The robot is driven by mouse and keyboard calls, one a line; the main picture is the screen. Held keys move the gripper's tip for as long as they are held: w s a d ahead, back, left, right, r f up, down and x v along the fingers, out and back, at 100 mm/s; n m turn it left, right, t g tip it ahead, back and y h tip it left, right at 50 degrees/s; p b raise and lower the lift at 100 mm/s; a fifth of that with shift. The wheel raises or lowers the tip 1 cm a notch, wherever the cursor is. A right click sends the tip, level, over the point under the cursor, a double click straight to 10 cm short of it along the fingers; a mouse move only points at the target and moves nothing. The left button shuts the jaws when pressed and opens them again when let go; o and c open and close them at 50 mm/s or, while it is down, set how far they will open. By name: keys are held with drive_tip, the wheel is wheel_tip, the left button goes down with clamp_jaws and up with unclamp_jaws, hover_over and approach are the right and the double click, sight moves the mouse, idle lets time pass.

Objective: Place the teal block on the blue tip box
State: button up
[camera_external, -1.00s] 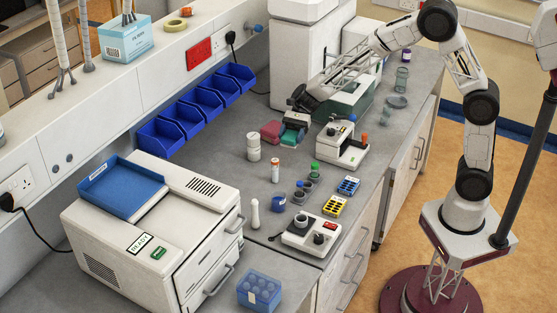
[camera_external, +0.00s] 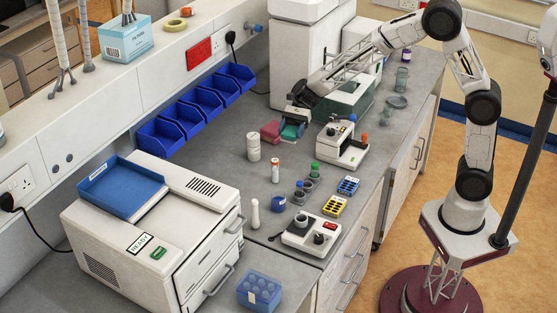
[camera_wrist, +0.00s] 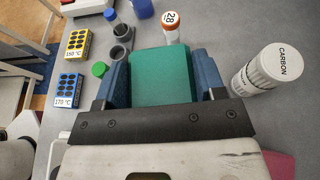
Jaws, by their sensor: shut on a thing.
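The teal block (camera_external: 291,132) is near the middle of the bench, beside a dark pink block (camera_external: 270,131). My gripper (camera_external: 295,120) points down at it and is shut on it. In the wrist view the teal block (camera_wrist: 165,78) fills the space between the two blue fingers of my gripper (camera_wrist: 163,85). I cannot tell whether the block touches the bench. The blue tip box (camera_external: 259,291), translucent with several round shapes inside, stands at the front edge of the external view, far from my gripper. It does not show in the wrist view.
A white bottle marked CARBON (camera_wrist: 266,72) and an orange-capped vial (camera_wrist: 172,27) stand near the block. A white device (camera_external: 343,143) is to its right. Small yellow (camera_external: 333,207) and blue (camera_external: 348,186) racks, a white control unit (camera_external: 311,235) and a large white machine (camera_external: 150,225) stand nearer.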

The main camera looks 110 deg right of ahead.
sight(291, 130)
wheel_tip(291, 130, up, 7)
drive_tip(key=shift+r, duration=0.1)
drive_tip(key=w+a+n+g, duration=0.1)
drive_tip(key=w+a, duration=0.3)
drive_tip(key=a, duration=0.9)
drive_tip(key=w+a+n+g+y, duration=0.1)
drive_tip(key=w+a, duration=0.4)
drive_tip(key=a, duration=0.8)
drive_tip(key=w+a, duration=0.4)
drive_tip(key=a, duration=1)
drive_tip(key=a+n+g, duration=0.1)
drive_tip(key=a, duration=1.5)
drive_tip(key=shift+y, duration=0.4)
drive_tip(key=f, duration=0.5)
drive_tip(key=shift+s+d, duration=0.25)
drive_tip(key=shift+s, duration=0.05)
drive_tip(key=shift+w, duration=0.15)
drive_tip(key=w+a, duration=0.1)
drive_tip(key=w, duration=0.4)
drive_tip(key=w+a+f, duration=0.1)
drive_tip(key=w+a, duration=0.1)
drive_tip(key=w, duration=0.3)
drive_tip(key=w+a, duration=0.1)
drive_tip(key=w, duration=0.4)
drive_tip(key=shift+a+f, duration=0.25)
drive_tip(key=shift+a, duration=0.15)
